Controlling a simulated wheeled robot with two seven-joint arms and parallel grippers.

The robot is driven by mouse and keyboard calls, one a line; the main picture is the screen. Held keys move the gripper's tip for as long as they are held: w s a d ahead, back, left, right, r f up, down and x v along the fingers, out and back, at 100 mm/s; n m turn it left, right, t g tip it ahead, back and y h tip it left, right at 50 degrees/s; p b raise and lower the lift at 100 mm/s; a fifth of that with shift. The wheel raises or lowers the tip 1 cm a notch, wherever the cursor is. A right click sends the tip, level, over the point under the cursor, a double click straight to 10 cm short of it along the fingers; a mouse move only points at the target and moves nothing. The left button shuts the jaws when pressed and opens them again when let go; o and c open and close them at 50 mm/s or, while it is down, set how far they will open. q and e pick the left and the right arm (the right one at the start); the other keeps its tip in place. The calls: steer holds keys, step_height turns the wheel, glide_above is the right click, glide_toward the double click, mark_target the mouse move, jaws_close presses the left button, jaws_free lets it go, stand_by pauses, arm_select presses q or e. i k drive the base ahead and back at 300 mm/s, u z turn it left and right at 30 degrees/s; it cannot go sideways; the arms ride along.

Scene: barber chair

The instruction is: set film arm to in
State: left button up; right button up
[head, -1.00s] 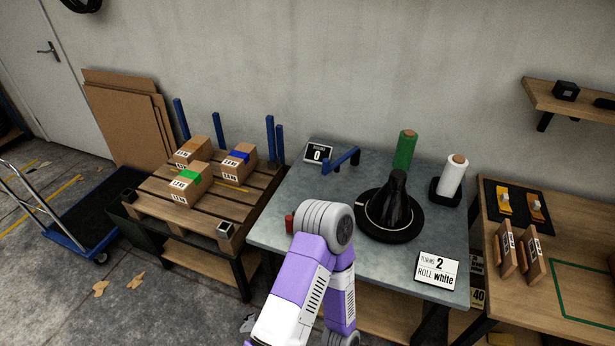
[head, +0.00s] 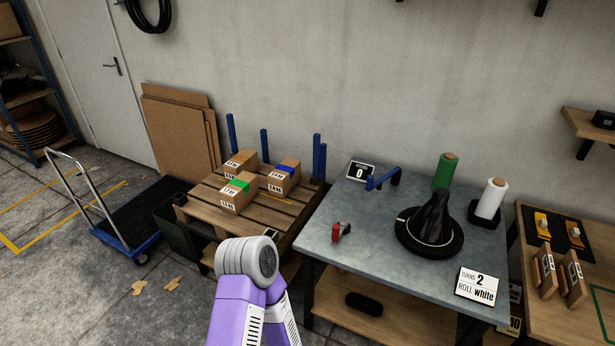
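The film arm appears to be the blue bar on a short post (head: 383,180) at the back of the grey worktable (head: 372,262). It points to the lower left, apart from the black-wrapped, cone-shaped load (head: 432,222) on a round black turntable. A green film roll (head: 445,171) and a white film roll (head: 491,199) stand upright at the back right. A card (head: 478,287) reads turns 2, roll white. One purple and grey arm of mine rises from the bottom; neither gripper shows.
A red object (head: 341,231) is near the table's left edge. A pallet (head: 218,207) with three boxes stands to the left, with blue posts behind. A blue cart (head: 130,249) is farther left. A wooden table (head: 595,303) with yellow tools is at right.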

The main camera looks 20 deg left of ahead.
mark_target(370, 186)
steer(key=u, duration=1.05)
steer(key=i, duration=0.4)
steer(key=z, duration=0.05)
